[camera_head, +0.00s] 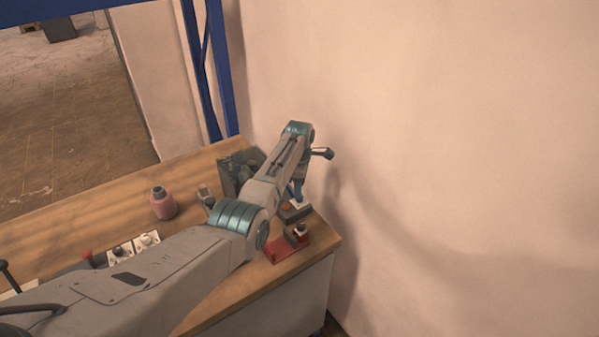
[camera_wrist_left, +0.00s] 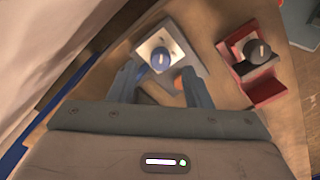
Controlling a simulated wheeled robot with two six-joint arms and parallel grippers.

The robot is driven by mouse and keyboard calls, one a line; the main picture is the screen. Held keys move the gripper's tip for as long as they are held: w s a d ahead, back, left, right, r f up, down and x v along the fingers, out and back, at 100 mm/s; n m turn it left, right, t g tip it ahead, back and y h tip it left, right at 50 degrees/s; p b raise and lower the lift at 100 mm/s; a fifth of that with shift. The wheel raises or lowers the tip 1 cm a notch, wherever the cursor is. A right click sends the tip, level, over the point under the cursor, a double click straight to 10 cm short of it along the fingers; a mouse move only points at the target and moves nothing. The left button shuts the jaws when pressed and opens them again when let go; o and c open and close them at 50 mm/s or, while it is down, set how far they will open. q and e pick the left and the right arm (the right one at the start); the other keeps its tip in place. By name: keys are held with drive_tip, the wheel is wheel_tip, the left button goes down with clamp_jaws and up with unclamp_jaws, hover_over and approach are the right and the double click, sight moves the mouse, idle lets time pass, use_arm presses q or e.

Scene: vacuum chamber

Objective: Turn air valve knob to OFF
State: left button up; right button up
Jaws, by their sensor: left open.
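A round blue knob (camera_wrist_left: 160,60) with a white pointer mark sits on a white plate (camera_wrist_left: 148,46) in the left wrist view. The pointer runs roughly up and down in that picture. My left gripper (camera_wrist_left: 162,78) is open, with its two blue fingers on either side of the knob's near edge; I cannot tell whether they touch it. In the head view my left gripper (camera_head: 297,192) points down at the table's far right corner, and my arm hides most of the knob area. An orange round part shows between the fingers. My right gripper is not in view.
A red bracket (camera_wrist_left: 262,90) with a dark knob (camera_wrist_left: 256,50) stands close to the right. On the wooden table (camera_head: 80,225) are a pink bottle (camera_head: 163,203) and small switch plates (camera_head: 147,241). A beige wall (camera_head: 440,120) rises behind the right corner.

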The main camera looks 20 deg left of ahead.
use_arm(q)
wheel_tip(320, 180, up, 7)
drive_tip(key=b, duration=0.1)
drive_tip(key=shift+s+f, duration=0.1)
drive_tip(key=shift+f, duration=0.1)
idle(0.4)
